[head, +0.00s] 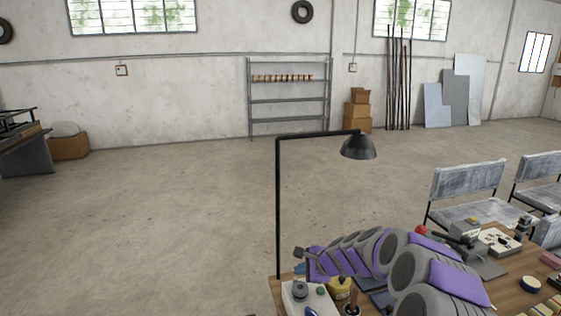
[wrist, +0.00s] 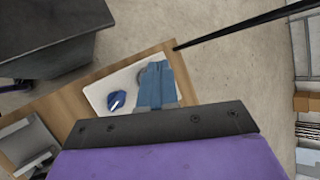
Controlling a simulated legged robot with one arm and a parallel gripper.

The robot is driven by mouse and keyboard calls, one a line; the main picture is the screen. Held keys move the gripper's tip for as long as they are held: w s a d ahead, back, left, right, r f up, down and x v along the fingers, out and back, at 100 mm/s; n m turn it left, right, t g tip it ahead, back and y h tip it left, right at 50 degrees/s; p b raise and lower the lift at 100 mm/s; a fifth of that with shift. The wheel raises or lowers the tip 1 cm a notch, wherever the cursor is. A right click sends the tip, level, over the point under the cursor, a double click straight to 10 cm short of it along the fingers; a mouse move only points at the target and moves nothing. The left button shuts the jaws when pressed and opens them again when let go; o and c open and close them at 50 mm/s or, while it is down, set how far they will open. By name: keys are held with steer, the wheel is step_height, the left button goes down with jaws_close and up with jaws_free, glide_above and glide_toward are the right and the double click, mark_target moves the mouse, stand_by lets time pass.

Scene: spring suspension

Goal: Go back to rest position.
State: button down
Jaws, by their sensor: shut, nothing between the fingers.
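My gripper shows in the wrist view (wrist: 156,74) as two blue fingers held together, shut with nothing between them. They are above a white tray at the table's edge; whether they touch anything there cannot be told. In the head view my grey and purple arm reaches left over the wooden table, and the blue fingertips (head: 300,268) show small near the lamp post. The white tray (head: 291,303) holds a grey round part (head: 299,290) and a blue item (wrist: 116,101). Part of the grey part is hidden behind the fingers in the wrist view.
A black lamp (head: 359,147) on a tall post stands close beside my gripper. The table (head: 514,266) holds many small items on the right. Grey chairs (head: 467,184) stand behind it. The floor (head: 150,220) on the left is clear.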

steer(key=s+a+r+n+g, duration=0.25)
steer(key=s+r+n, duration=0.2)
steer(key=s, duration=0.65)
steer(key=s+a+r+n+g, duration=0.25)
steer(key=s+r+n, duration=0.2)
steer(key=s, duration=0.55)
steer(key=s+d+n+g+h, duration=0.1)
steer(key=s+d, duration=0.3)
steer(key=s, duration=0.6)
steer(key=s+d+f+n+g+h, duration=0.1)
steer(key=s+d+n+h, duration=0.2)
steer(key=s, duration=0.7)
steer(key=s+d+n+g+h, duration=0.1)
steer(key=s+d, duration=0.4)
steer(key=s, duration=0.5)
steer(key=shift+s+f+n+h, duration=0.2)
steer(key=shift+n+h, duration=0.4)
steer(key=shift+n, duration=0.6)
steer(key=c, duration=1.8)
jaws_free()
